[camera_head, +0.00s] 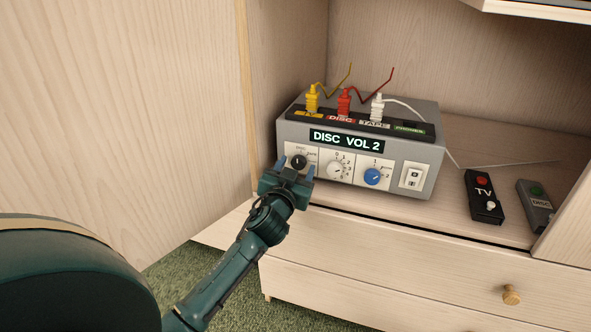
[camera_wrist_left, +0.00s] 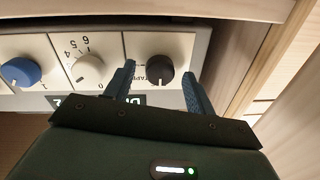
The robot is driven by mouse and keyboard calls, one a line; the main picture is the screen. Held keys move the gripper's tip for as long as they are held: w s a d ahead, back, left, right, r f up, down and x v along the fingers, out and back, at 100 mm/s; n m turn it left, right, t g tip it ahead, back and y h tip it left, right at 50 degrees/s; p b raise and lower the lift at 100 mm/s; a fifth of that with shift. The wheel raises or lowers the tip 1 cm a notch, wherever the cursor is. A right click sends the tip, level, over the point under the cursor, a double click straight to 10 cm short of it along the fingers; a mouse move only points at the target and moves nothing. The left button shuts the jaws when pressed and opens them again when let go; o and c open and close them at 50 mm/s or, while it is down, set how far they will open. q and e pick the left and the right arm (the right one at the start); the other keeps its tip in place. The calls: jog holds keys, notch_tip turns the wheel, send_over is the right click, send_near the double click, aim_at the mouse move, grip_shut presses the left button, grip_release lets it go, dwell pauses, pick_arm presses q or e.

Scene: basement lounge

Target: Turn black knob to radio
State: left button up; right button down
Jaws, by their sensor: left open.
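The black knob (camera_head: 298,161) is the leftmost control on the front of a grey audio box (camera_head: 420,150), whose display reads "DISC VOL 2". My left gripper (camera_head: 287,176) is just in front of and below the knob in the head view. In the left wrist view, the black knob (camera_wrist_left: 159,69) shows between the two open fingers of my left gripper (camera_wrist_left: 158,85), with space on both sides. Labels around the knob are partly hidden; "TAPE" and "DISC" show in part. My right gripper is not in view.
Yellow (camera_head: 312,99), red (camera_head: 344,102) and white (camera_head: 377,106) plugs stand on top. A TV remote (camera_head: 484,197) and DISC remote (camera_head: 536,205) lie right. The cabinet wall is close left.

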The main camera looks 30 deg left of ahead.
pick_arm(q)
jog(key=shift+c, duration=0.5)
jog(key=c, duration=0.9)
